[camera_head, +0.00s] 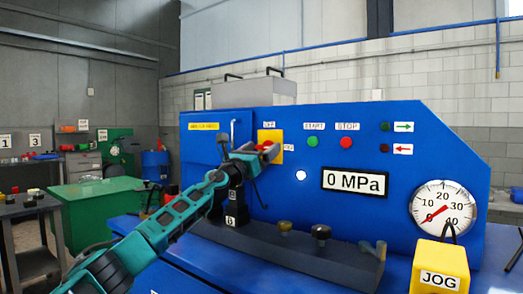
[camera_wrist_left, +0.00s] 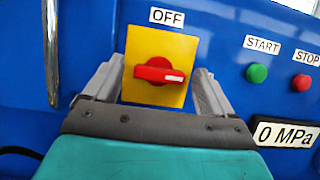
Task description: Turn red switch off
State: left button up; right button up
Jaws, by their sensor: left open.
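The red switch (camera_wrist_left: 158,72) is a rotary knob on a yellow plate (camera_wrist_left: 180,45), with an OFF label (camera_wrist_left: 167,17) above it. Its handle lies about horizontal, with the white mark toward the right. In the head view the red switch (camera_head: 267,145) is partly covered by my left gripper (camera_head: 264,154). My left gripper (camera_wrist_left: 160,88) is open, with one finger on each side of the switch in the wrist view. My right gripper is out of view.
The blue panel (camera_head: 440,140) also carries a green START button (camera_head: 312,141), a red STOP button (camera_head: 346,142), a 0 MPa display (camera_head: 356,183) and a round gauge (camera_head: 443,208). A metal bar handle (camera_wrist_left: 50,50) stands left of the plate. A yellow JOG box (camera_head: 440,268) is at front right.

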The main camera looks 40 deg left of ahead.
pick_arm(q)
jog(key=shift+w+r, duration=0.2)
jog(key=shift+w, duration=0.05)
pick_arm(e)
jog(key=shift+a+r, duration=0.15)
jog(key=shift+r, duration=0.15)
